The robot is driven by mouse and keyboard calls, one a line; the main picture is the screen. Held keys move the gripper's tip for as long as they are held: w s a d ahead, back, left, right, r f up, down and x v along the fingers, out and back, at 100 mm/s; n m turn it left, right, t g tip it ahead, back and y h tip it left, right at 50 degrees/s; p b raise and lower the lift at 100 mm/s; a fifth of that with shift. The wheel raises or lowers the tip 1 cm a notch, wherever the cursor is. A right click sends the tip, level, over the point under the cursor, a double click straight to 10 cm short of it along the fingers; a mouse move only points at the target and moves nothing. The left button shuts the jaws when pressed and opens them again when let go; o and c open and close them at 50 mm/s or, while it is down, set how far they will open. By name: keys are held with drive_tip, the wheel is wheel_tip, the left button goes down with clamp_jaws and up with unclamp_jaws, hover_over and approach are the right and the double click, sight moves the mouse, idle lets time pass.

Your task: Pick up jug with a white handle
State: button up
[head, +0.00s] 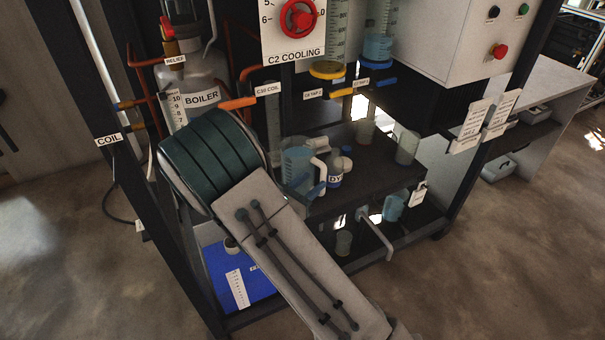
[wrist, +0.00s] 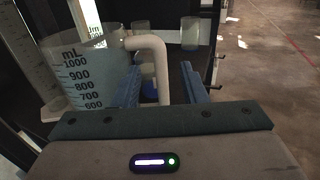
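The jug (wrist: 85,75) is clear and bluish with a black mL scale. It stands upright at the left of the wrist view, and its white handle (wrist: 152,48) bends down between my gripper's fingers. In the head view the jug (head: 296,165) is on the dark shelf, with its handle (head: 320,168) on the right side. My gripper (wrist: 160,88) is open, one blue finger on each side of the handle with a gap visible. In the head view my arm hides most of the gripper.
A white bottle with a blue label (head: 335,175) stands just right of the handle. Clear beakers (head: 407,147) stand farther right on the dark shelf (head: 370,180). The boiler (head: 200,95) and orange piping are at the left. A lower shelf holds more vessels (head: 344,243).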

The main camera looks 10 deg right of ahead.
sight(323, 172)
drive_tip(key=shift+x, duration=3)
clamp_jaws()
drive_tip(key=shift+r, duration=0.15)
